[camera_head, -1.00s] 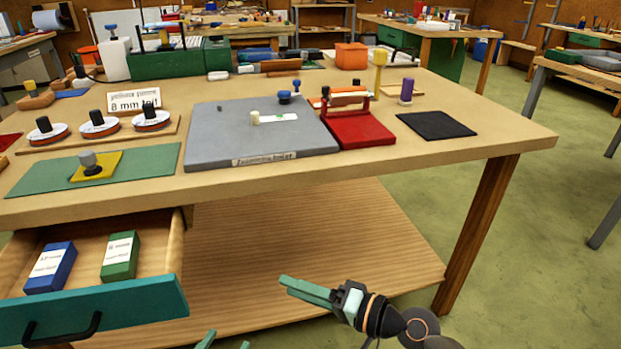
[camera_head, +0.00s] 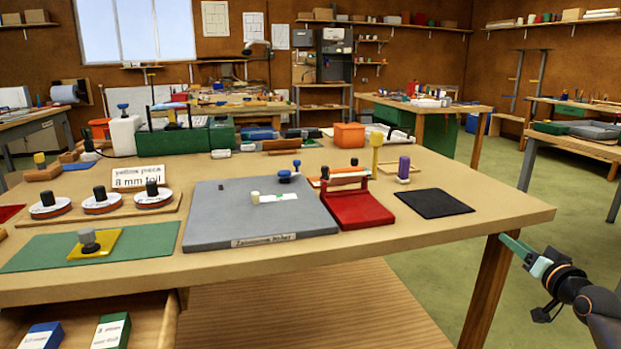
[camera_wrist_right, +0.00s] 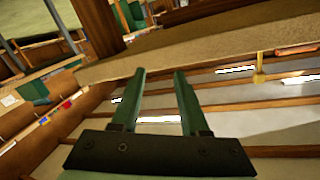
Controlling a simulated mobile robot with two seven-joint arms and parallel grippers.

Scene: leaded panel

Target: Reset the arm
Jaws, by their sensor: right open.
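My right gripper (camera_head: 517,246) is at the right of the head view, beside the table's right front leg and just below the tabletop's corner. In the right wrist view its two green fingers (camera_wrist_right: 158,95) stand apart with nothing between them. My left gripper is not in the head view. The wooden worktable (camera_head: 400,258) carries a grey board (camera_head: 225,220), a red stand (camera_head: 350,208) and a black mat (camera_head: 434,203). A yellow piece with a grey knob (camera_head: 95,244) lies on a green mat (camera_head: 150,238).
An open drawer (camera_head: 150,318) at lower left holds a blue box (camera_head: 42,335) and a green box (camera_head: 111,331). Spools (camera_head: 101,202) stand on the table by a sign reading "8 mm foil" (camera_head: 140,178). Green floor (camera_head: 560,215) is free right of the table.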

